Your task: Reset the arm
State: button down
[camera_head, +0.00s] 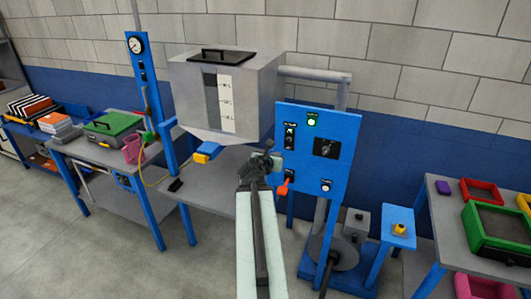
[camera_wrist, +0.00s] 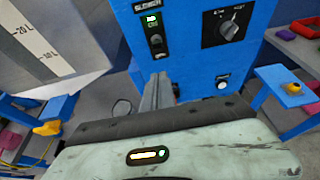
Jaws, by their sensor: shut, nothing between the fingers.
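My gripper (camera_head: 267,160) is at the end of my raised pale arm, in the middle of the head view. It is shut and holds nothing. It stands in front of the left edge of a blue control panel (camera_head: 337,148). In the wrist view my gripper (camera_wrist: 158,90) points toward the lower left of the same panel (camera_wrist: 190,75). From the head view I cannot tell the exact gap between the gripper and the panel.
A grey hopper (camera_head: 262,85) hangs left of the panel. A blue stand with a yellow button (camera_head: 399,229) is to the right. Tables with trays stand at both sides. Open floor (camera_head: 60,235) lies at the left front.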

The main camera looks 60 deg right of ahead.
jog(key=shift+s+d, duration=0.15)
jog(key=w+a+f+n+t+y+b, duration=0.2)
jog(key=w+a+t, duration=0.1)
jog(key=w+a, duration=0.85)
jog(key=w+a+f+n+t+y+b, duration=0.1)
jog(key=w+a+f+n+t, duration=0.15)
jog(key=w+a, duration=0.95)
jog(key=w+a+f+m+y+b, duration=0.1)
jog(key=w+a+f, duration=0.15)
jog(key=a, duration=0.35)
jog(key=w+a+f+m+y, duration=0.2)
jog(key=w+a, duration=0.1)
jog(key=a, duration=0.3)
jog(key=s+a+f+m+g+y+b, duration=0.15)
jog(key=a+f+m, duration=0.25)
jog(key=a, duration=0.6)
jog(key=a+f+m+g+y, duration=0.1)
jog(key=a+f+m+y, duration=0.25)
jog(key=a, duration=0.65)
jog(key=s+a+f+m+g+y, duration=0.2)
jog(key=s+a+f+m+g, duration=0.2)
jog(key=s+a+m, duration=0.4)
jog(key=s+m+g, duration=0.1)
jog(key=m, duration=0.4)
jog(key=shift+s+a+m, duration=0.25)
jog(key=shift+a+m, duration=0.15)
